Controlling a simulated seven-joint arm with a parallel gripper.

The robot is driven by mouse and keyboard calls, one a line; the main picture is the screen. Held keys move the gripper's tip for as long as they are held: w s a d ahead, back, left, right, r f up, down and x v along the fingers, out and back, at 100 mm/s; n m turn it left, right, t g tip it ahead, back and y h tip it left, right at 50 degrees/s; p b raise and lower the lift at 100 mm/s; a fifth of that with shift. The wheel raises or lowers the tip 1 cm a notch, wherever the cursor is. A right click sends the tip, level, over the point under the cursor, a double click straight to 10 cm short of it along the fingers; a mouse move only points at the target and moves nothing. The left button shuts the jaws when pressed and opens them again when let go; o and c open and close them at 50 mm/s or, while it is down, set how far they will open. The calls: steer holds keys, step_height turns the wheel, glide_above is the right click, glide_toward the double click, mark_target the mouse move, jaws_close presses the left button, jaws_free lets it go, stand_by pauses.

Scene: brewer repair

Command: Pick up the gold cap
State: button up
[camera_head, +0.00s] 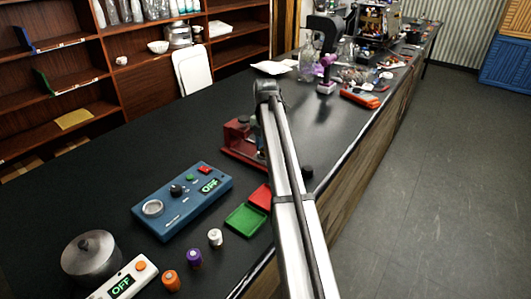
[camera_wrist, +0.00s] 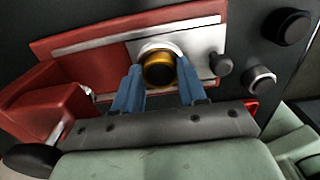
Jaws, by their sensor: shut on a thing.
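The gold cap (camera_wrist: 158,72) shows in the wrist view, round with a dark end, at the metal plate of a red fixture (camera_wrist: 90,55). My gripper (camera_wrist: 160,68) has its blue fingers on either side of the cap and is shut on it. The cap still appears to be at the fixture's plate; I cannot tell whether it is lifted off. In the head view the red fixture (camera_head: 237,140) stands on the black counter, partly behind my arm, which hides the cap and the fingers.
A blue control box (camera_head: 182,203) stands left of the arm on the counter (camera_head: 120,165). Green (camera_head: 245,220) and red (camera_head: 260,196) trays lie near the front edge. Small orange (camera_head: 171,280), purple (camera_head: 194,258) and white (camera_head: 215,237) caps stand nearby, beside a metal pot (camera_head: 90,258).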

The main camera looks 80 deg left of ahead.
steer(key=shift+c, duration=0.7)
steer(key=shift+r, duration=0.15)
